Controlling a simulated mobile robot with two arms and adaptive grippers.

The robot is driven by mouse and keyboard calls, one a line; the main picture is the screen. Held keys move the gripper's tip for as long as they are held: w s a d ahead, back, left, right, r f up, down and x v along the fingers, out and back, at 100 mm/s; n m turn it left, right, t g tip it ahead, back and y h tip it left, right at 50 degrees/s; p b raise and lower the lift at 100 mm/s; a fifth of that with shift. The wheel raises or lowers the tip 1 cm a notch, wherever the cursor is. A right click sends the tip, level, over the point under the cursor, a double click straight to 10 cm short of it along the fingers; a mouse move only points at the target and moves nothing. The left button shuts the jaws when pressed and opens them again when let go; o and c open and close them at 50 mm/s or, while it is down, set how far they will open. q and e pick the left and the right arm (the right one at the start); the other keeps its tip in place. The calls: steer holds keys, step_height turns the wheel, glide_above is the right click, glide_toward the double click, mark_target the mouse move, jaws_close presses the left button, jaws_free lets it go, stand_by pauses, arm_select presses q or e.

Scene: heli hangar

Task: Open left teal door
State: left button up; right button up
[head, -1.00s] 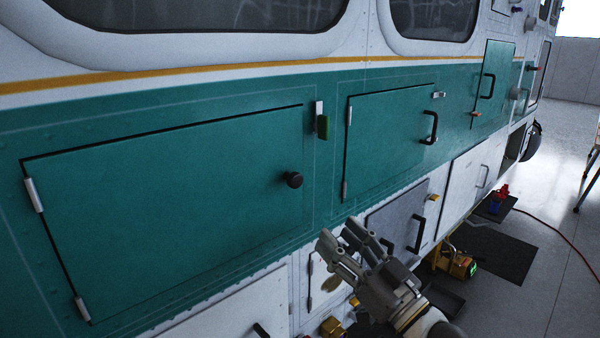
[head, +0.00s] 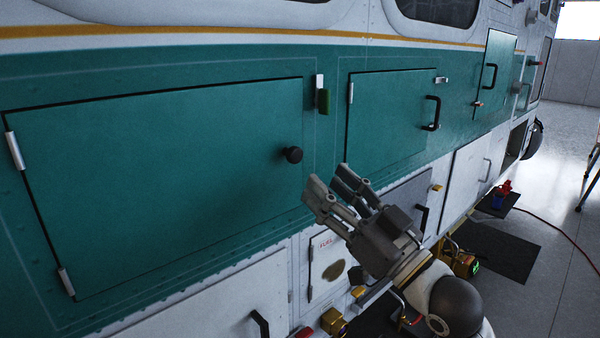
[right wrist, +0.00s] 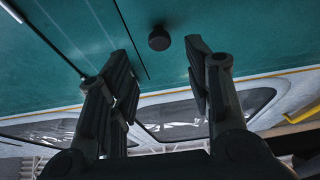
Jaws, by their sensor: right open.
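The left teal door (head: 160,190) is a large shut panel on the helicopter's side, with silver hinges on its left edge. Its round black knob (head: 292,155) sits near the right edge. My right gripper (head: 328,185) is open and empty, below and to the right of the knob, apart from it. In the right wrist view the knob (right wrist: 159,38) shows beyond and between the open fingers (right wrist: 160,65), in front of teal panel. My left gripper is not in view.
A smaller teal door (head: 390,115) with a black handle (head: 432,113) is farther right. White lower panels (head: 215,305) lie below. A yellow device (head: 465,264) and dark mats (head: 495,250) are on the floor.

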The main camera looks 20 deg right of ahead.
mark_target(297, 156)
steer(key=p+x, duration=0.4)
steer(key=x, duration=0.3)
steer(key=shift+w+a+r, duration=0.1)
steer(key=shift+r, duration=0.15)
steer(key=shift+w+a, duration=0.1)
steer(key=shift+w, duration=0.3)
jaws_close()
